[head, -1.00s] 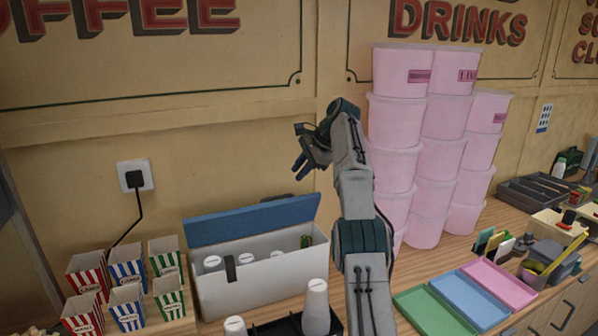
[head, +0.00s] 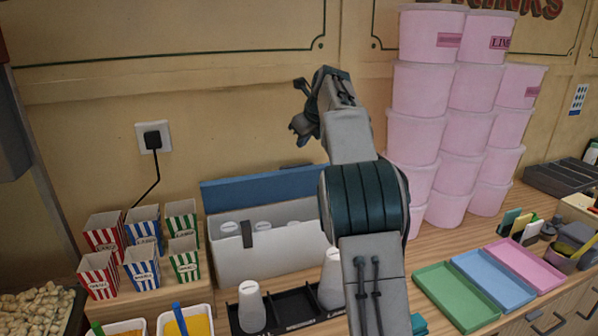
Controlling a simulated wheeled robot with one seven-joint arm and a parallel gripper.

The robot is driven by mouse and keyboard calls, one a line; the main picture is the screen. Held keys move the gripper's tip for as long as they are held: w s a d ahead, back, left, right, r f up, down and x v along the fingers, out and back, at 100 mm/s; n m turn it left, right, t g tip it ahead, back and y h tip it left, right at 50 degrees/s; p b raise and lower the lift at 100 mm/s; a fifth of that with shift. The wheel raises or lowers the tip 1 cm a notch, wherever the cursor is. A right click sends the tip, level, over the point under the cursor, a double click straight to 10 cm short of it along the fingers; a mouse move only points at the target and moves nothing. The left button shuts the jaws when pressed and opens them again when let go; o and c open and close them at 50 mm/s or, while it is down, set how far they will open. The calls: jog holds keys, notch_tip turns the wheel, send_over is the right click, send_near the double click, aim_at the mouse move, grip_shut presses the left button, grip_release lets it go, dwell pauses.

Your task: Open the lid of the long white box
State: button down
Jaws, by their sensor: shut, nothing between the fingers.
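The long white box (head: 275,260) stands on the counter against the wall. Its blue lid (head: 262,188) is raised and leans back toward the wall, so the box is open. Several white-capped bottles (head: 229,227) show inside it. A dark latch (head: 247,234) is on its front edge. My gripper (head: 298,127) is in the air above the lid, apart from it, shut and empty. My arm hides the right end of the box and lid.
Striped popcorn cartons (head: 143,266) stand left of the box. A black tray (head: 292,309) with white bottles is in front of it. Tall stacks of pink tubs (head: 416,128) stand close to the right of my arm. Coloured trays (head: 493,276) lie at right.

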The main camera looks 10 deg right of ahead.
jog(key=w+f+m, duration=0.1)
jog(key=f, duration=0.1)
jog(key=w+f+m, duration=0.1)
jog(key=f+m, duration=0.1)
jog(key=f, duration=0.1)
jog(key=w+f+m+t+h, duration=0.1)
jog(key=f+m, duration=0.1)
jog(key=f, duration=0.1)
jog(key=shift+w+a+f, duration=0.2)
jog(key=shift+w, duration=0.05)
dwell(0.4)
jog(key=shift+p, duration=0.4)
